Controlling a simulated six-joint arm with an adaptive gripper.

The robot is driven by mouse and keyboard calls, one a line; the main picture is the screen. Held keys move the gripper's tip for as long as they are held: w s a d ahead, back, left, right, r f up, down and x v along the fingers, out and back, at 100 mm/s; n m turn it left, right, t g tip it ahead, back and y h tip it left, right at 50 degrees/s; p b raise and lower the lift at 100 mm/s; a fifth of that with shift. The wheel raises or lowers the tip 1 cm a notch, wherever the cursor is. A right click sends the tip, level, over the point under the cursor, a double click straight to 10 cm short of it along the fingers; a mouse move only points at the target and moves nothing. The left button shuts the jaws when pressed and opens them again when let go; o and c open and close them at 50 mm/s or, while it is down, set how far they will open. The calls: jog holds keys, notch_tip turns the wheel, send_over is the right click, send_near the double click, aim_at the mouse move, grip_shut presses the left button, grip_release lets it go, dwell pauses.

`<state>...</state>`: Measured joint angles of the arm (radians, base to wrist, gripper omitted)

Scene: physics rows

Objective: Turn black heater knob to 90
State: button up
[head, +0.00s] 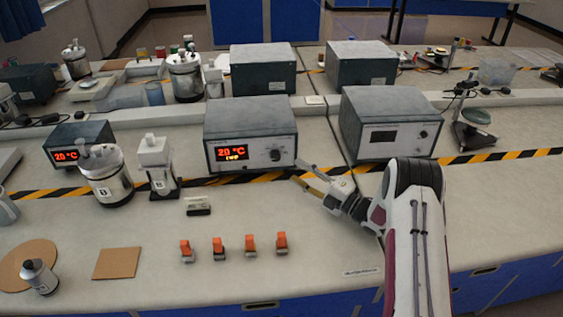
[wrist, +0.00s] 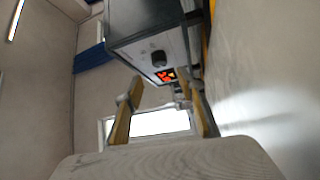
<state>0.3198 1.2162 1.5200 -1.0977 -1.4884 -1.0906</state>
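The heater (head: 250,135) is a grey box with a pale front panel and a red display (head: 232,153) reading 20 °C. Its black knob (head: 275,154) sits on the right part of that panel. My gripper (head: 300,172) is in front of the panel, a little right of and below the knob, and apart from it. In the wrist view, the knob (wrist: 158,58) shows ahead, above the fingertips (wrist: 166,83). The two yellowish fingers are spread, with nothing between them. The knob's pointer setting is too small to read.
A second grey box (head: 390,120) stands right of the heater. A white device (head: 156,165) and a metal vessel (head: 105,175) stand to the left. Several orange-topped items (head: 250,244) lie in front. The bench right of my arm is mostly clear.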

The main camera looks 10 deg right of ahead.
aim_at(277, 159)
jog(key=shift+w+a, duration=0.1)
jog(key=shift+a, duration=0.05)
jog(key=shift+x, duration=3.75)
jog(key=c, duration=1.1)
